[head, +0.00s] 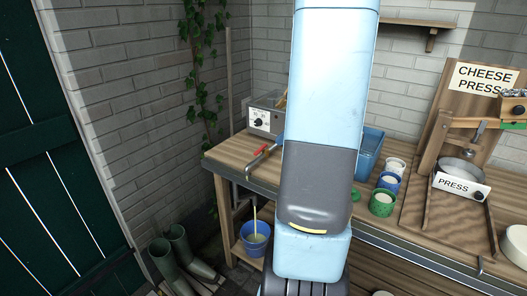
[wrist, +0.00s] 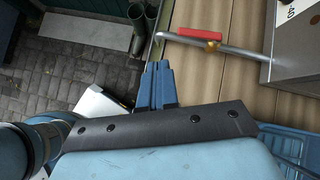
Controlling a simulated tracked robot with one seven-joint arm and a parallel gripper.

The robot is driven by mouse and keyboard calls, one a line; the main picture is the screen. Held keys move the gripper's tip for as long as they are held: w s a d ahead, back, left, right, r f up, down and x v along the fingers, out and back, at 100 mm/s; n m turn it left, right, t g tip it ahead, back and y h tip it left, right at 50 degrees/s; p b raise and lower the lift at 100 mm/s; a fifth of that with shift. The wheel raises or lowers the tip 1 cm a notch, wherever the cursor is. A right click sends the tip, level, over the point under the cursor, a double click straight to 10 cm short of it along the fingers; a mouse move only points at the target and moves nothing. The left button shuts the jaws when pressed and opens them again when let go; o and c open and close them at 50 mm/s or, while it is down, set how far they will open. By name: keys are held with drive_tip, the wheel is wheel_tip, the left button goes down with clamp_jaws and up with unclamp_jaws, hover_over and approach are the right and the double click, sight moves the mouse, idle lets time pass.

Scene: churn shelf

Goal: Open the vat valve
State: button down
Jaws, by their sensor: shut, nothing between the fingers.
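The vat valve's red handle (wrist: 200,32) lies roughly along a grey metal spout pipe (wrist: 240,51), with a brass-coloured joint (wrist: 212,46) at its right end. The pipe runs from the grey vat (wrist: 296,45) towards the counter's edge. The red handle (head: 261,150) and pipe also show at the counter's left end in the head view. My gripper (wrist: 158,66) is shut and empty, its blue fingertips below and left of the handle, apart from it. In the head view my arm hides the gripper.
A blue bucket (head: 256,244) with a thin yellow strip above it stands on the lower shelf below the spout. Green boots (head: 178,252) stand left. Pots (head: 382,202), a blue bin (head: 369,151) and a cheese press (head: 466,150) occupy the wooden counter (head: 240,154).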

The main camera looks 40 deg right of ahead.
sight(261, 151)
drive_tip(key=d+f+m+t, duration=0.1)
drive_tip(key=d+f+m, duration=0.2)
drive_tip(key=d+m, duration=0.15)
drive_tip(key=shift+n+h, duration=0.3)
drive_tip(key=shift+n, duration=0.15)
drive_tip(key=x, duration=0.9)
drive_tip(key=shift+d+f, duration=0.15)
drive_tip(key=shift+f, duration=0.25)
drive_tip(key=w, duration=0.1)
drive_tip(key=w+a, duration=0.1)
drive_tip(key=shift+w+a+r, duration=0.15)
drive_tip(key=shift+w, duration=0.25)
drive_tip(key=shift+w+a, duration=0.15)
drive_tip(key=shift+w, duration=0.25)
drive_tip(key=shift+a, duration=0.1)
